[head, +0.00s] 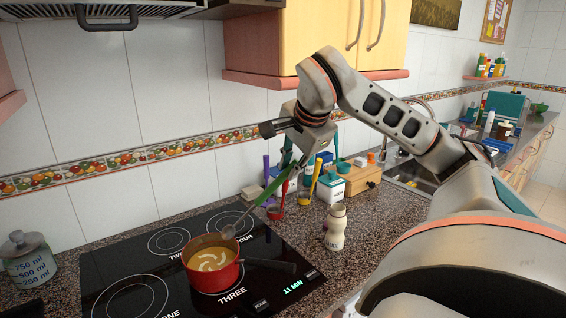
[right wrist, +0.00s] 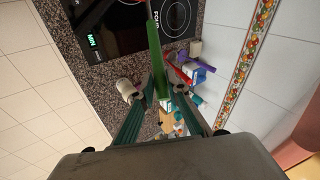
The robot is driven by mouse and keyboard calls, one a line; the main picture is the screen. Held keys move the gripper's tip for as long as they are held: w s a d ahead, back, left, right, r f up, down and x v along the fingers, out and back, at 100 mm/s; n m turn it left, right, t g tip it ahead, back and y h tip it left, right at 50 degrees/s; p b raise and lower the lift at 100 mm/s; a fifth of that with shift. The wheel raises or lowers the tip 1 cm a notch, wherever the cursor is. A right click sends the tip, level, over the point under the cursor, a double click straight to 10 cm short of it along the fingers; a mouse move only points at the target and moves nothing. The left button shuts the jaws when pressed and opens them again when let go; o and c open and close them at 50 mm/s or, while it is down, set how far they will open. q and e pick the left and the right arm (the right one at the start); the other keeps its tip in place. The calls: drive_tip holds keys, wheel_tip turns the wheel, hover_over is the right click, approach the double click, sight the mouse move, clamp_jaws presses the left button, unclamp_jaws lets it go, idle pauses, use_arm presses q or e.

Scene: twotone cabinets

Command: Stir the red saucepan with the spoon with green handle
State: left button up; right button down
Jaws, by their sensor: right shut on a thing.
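The red saucepan (head: 212,275) stands on the black cooktop, its dark handle pointing right. It holds a yellowish liquid with pale curved pieces. My right gripper (head: 287,165) is up to the right of the pan, shut on the green handle of the spoon (head: 268,191). The spoon slants down to the left, and its grey metal head (head: 229,232) is at the pan's upper right rim; I cannot tell whether it touches. In the right wrist view the green handle (right wrist: 157,65) runs between the fingers, and the pan is out of frame. My left gripper is not in view.
A cream bottle (head: 335,228) stands right of the cooktop (head: 130,265). Behind it are several utensils, a white carton (head: 330,188) and a wooden box (head: 362,180). A glass jar (head: 28,262) stands at the left. Wall cabinets (head: 300,40) and a hood hang above.

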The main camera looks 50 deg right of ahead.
drive_tip(key=w+a+f, duration=0.2)
drive_tip(key=f, duration=0.3)
drive_tip(key=w+a+f, duration=0.1)
drive_tip(key=a+f, duration=0.1)
drive_tip(key=f, duration=0.3)
drive_tip(key=shift+w, duration=0.35)
idle(1.0)
idle(0.3)
drive_tip(key=shift+w, duration=0.1)
